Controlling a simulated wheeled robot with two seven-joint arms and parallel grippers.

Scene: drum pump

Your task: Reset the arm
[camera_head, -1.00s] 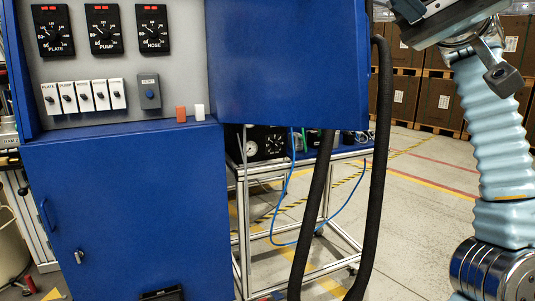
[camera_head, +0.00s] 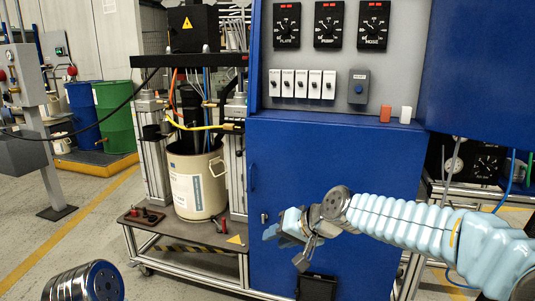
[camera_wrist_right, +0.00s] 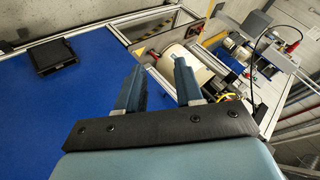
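My right arm (camera_head: 400,222) reaches in from the right in the head view, in a light blue ribbed sleeve. Its gripper (camera_head: 272,231) is in front of the blue cabinet (camera_head: 345,165), near the cabinet's lower left edge. In the right wrist view the two fingers of the right gripper (camera_wrist_right: 160,80) stand apart with nothing between them. Beyond the fingers, the cream drum (camera_wrist_right: 190,60) is in view; it also stands on the pump's base in the head view (camera_head: 197,190). The left gripper is not in view; only a metal joint of mine shows at bottom left.
The cabinet carries black dials (camera_head: 328,25), a row of white switches (camera_head: 300,84) and a grey switch box (camera_head: 358,87). The pump stand's base plate (camera_head: 165,222) holds small red-handled tools. A green barrel (camera_head: 115,118) and blue barrel stand behind. Open floor lies at left.

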